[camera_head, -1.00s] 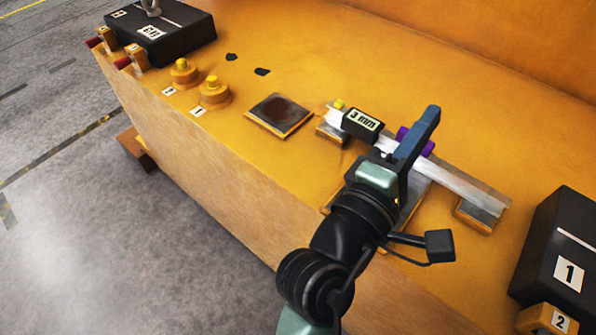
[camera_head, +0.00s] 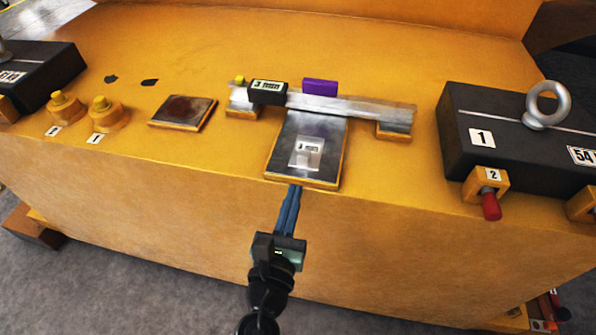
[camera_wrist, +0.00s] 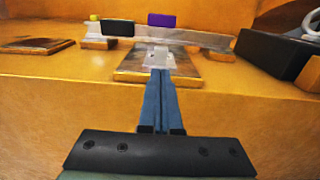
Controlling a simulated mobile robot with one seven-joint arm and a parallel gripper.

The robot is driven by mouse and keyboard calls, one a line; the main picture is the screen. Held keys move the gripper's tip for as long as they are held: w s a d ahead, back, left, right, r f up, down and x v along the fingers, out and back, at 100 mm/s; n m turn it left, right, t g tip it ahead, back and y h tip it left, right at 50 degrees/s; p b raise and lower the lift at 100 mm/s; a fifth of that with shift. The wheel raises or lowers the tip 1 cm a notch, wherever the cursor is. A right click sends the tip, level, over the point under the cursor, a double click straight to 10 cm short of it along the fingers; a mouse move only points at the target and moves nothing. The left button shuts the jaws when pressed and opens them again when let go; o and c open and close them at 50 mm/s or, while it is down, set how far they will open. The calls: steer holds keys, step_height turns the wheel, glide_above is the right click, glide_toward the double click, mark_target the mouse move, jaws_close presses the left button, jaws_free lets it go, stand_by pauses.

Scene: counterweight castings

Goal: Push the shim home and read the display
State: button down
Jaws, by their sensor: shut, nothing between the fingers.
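The shim (camera_head: 307,152), a pale plate marked "3 mm", lies flat on a steel pad (camera_head: 281,167), in front of a straight bar (camera_head: 360,108). It also shows in the wrist view (camera_wrist: 160,57). A black box (camera_head: 267,91) with a label or display reading "3 mm" sits at the bar's left end, beside a small yellow knob (camera_head: 239,80). A purple block (camera_head: 320,87) is at the bar's back edge. My gripper (camera_head: 294,188) is shut and empty, its blue fingers pointing at the pad's front edge, short of the shim. It also shows in the wrist view (camera_wrist: 160,72).
A black casting marked 1 (camera_head: 470,115), with an eye bolt (camera_head: 545,105) and red-handled pin (camera_head: 491,205), stands at right. A dark pad (camera_head: 183,111) and two yellow-topped posts (camera_head: 103,112) are at left. Another black casting (camera_head: 45,72) is at far left.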

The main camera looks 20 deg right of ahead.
mark_target(302, 163)
steer(key=shift+x, duration=2.8)
steer(key=shift+x, duration=3.55)
